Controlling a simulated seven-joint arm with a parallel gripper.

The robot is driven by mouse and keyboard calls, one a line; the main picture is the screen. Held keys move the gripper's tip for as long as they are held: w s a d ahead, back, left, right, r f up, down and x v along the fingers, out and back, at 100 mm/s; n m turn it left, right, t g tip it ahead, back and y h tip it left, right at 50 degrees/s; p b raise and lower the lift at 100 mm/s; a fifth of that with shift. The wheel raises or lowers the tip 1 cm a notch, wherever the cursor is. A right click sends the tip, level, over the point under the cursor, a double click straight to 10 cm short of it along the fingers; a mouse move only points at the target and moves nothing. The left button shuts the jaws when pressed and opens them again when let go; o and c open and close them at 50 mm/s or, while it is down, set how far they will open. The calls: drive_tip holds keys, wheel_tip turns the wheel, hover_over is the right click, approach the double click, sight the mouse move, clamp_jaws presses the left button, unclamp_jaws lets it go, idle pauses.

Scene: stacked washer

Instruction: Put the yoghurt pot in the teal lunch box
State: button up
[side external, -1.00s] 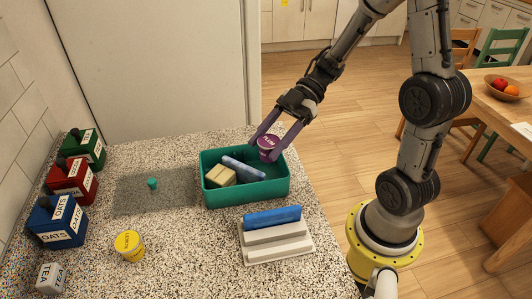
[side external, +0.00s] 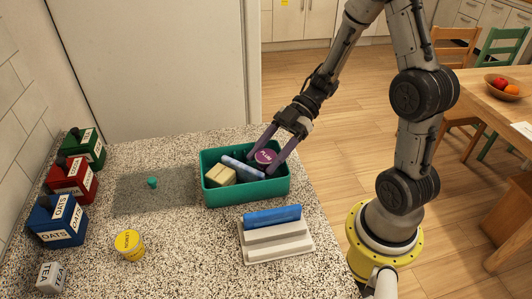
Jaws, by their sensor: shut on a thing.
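The teal lunch box (side external: 247,193) stands open on the speckled counter. My gripper (side external: 261,165) reaches down into its back right part, with its purple fingers on either side of a small pot with a purple lid (side external: 265,157), shut on it. The pot is upright, low inside the box, its lid near rim height. Its lower part is hidden, so I cannot tell whether it touches the floor of the box. A yellow-lidded pot (side external: 130,245) stands on the counter at the front left.
In the box lie a tan block (side external: 221,176) and a pale blue-lilac bar (side external: 242,167), left of the pot. A white stand with a blue bar (side external: 272,216) is in front. Red (side external: 72,181), green and blue canisters line the left. A small teal knob (side external: 152,183) sits on a grey patch.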

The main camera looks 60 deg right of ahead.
drive_tip(key=shift+f, duration=0.15)
drive_tip(key=o, duration=1.4)
